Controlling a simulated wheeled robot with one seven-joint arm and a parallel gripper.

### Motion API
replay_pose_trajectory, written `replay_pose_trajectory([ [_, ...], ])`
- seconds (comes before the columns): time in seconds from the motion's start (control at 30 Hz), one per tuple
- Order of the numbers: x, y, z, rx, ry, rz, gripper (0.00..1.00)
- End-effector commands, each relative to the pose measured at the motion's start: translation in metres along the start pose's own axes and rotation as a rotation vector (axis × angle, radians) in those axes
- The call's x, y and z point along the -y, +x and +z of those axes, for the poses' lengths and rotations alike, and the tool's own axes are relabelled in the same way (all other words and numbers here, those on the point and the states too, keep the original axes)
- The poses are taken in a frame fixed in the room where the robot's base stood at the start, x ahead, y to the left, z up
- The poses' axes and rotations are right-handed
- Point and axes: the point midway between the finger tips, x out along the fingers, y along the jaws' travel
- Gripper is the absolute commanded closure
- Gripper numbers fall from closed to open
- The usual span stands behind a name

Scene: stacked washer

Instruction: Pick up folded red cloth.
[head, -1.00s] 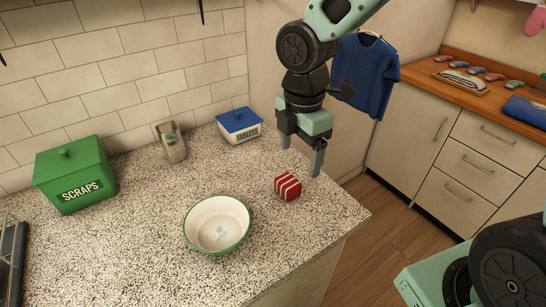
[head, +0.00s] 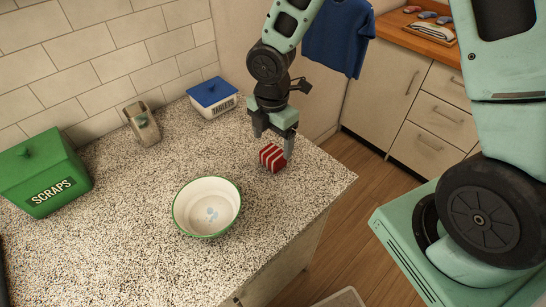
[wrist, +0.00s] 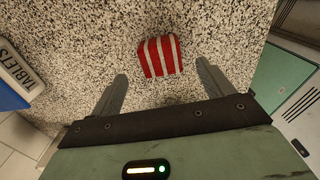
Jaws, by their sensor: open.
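The folded red cloth (head: 272,157) has white stripes and sits on the speckled counter near its right edge. In the wrist view the cloth (wrist: 160,56) lies just beyond the fingertips, roughly centred between them. My gripper (head: 271,144) is open and empty. It hangs just above and behind the cloth in the head view, with one finger coming down by the cloth's right side. In the wrist view the two fingers (wrist: 160,70) are spread wider than the cloth. I cannot tell how high the fingertips are above the counter.
A white bowl with a green rim (head: 207,207) stands in front of the cloth. A blue-lidded TABLETS box (head: 213,98), a small scoop-like holder (head: 142,124) and a green SCRAPS bin (head: 45,175) stand along the wall. The counter ends right of the cloth.

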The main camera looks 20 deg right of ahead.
Motion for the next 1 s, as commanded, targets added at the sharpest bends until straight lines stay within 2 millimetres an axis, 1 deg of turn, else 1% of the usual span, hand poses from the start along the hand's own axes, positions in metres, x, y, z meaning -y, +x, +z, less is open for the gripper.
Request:
replay_pose_trajectory([
  [0.03, 0.001, 0.005, -0.001, 0.0, -0.002, -0.002, 0.2],
  [0.17, 0.001, 0.011, 0.0, 0.0, 0.0, -0.001, 0.2],
  [0.23, 0.001, 0.018, 0.0, 0.0, -0.001, -0.003, 0.2],
  [0.4, 0.003, 0.044, 0.001, 0.0, -0.002, -0.005, 0.2],
  [0.5, 0.002, 0.055, 0.002, 0.0, -0.001, -0.003, 0.2],
  [0.6, 0.002, 0.06, 0.001, -0.001, -0.001, 0.0, 0.2],
  [0.8, 0.002, 0.061, 0.002, -0.001, 0.0, 0.001, 0.2],
  [0.83, 0.002, 0.061, 0.002, -0.001, 0.0, 0.001, 0.26],
  [0.87, 0.002, 0.061, 0.002, -0.001, 0.0, 0.001, 0.34],
  [0.9, 0.002, 0.061, 0.002, -0.001, 0.0, 0.0, 0.45],
  [0.97, 0.002, 0.06, 0.002, -0.001, 0.0, 0.0, 0.62],
  [1.0, 0.002, 0.06, 0.002, -0.001, 0.0, 0.0, 0.68],
])
